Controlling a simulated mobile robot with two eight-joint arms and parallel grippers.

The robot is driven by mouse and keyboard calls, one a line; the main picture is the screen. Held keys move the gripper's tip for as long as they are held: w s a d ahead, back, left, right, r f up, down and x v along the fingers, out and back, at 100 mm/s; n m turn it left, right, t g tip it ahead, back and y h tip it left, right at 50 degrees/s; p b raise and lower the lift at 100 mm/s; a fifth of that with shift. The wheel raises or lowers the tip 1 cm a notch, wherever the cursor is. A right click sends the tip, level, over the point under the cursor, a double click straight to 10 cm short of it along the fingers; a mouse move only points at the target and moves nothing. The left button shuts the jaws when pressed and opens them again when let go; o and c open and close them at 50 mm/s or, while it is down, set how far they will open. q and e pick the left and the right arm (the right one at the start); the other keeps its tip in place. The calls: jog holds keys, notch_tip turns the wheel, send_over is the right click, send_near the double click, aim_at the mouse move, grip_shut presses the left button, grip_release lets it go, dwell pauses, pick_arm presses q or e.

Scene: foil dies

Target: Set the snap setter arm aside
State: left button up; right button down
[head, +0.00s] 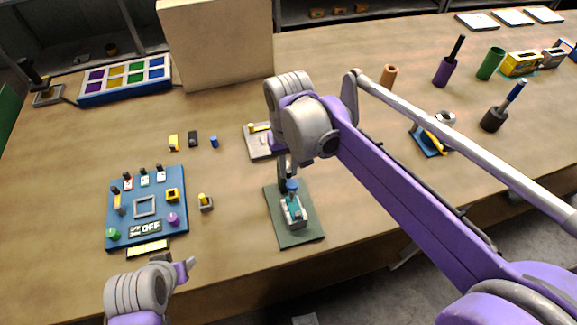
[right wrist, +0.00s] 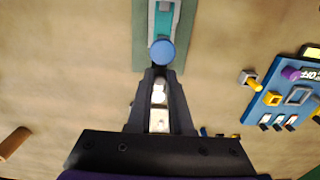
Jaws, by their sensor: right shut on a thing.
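The snap setter is a small grey and teal device (head: 293,212) on a dark green plate, at the middle of the table. Its arm ends in a blue round knob (head: 292,185), which also shows in the right wrist view (right wrist: 162,52). My right gripper (head: 288,172) is above the plate, pointing down, with its fingertips at the knob. In the right wrist view its fingers are close together, shut on the arm at the knob. Most of the grip is hidden. My left gripper (head: 186,270) is low at the table's front edge, and its finger gap does not show clearly.
A blue board (head: 121,193) with switches and buttons lies to the left, a small yellow-topped block (head: 205,202) beside it. A grey plate (head: 256,146) lies just behind the snap setter. A tan upright panel (head: 217,45) stands behind. Bare table lies right of the plate.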

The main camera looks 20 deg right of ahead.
jog(key=shift+d+n, duration=0.1)
jog(key=shift+n, duration=0.2)
pick_arm(q)
jog(key=shift+r, duration=0.25)
jog(key=shift+w, duration=0.1)
pick_arm(e)
jog(key=w+d+n, duration=0.1)
jog(key=n, duration=0.4)
jog(key=w+d+n, duration=0.1)
jog(key=n, duration=0.5)
jog(key=w+d+n, duration=0.1)
jog(key=w+n, duration=0.1)
jog(key=n, duration=0.4)
jog(key=shift+d, duration=0.35)
jog(key=shift+w+n, duration=0.1)
jog(key=shift+n, duration=0.2)
pick_arm(q)
jog(key=shift+r, duration=0.1)
pick_arm(e)
jog(key=c, duration=0.8)
grip_release()
pick_arm(q)
jog(key=shift+p, duration=0.3)
pick_arm(e)
jog(key=shift+r, duration=0.1)
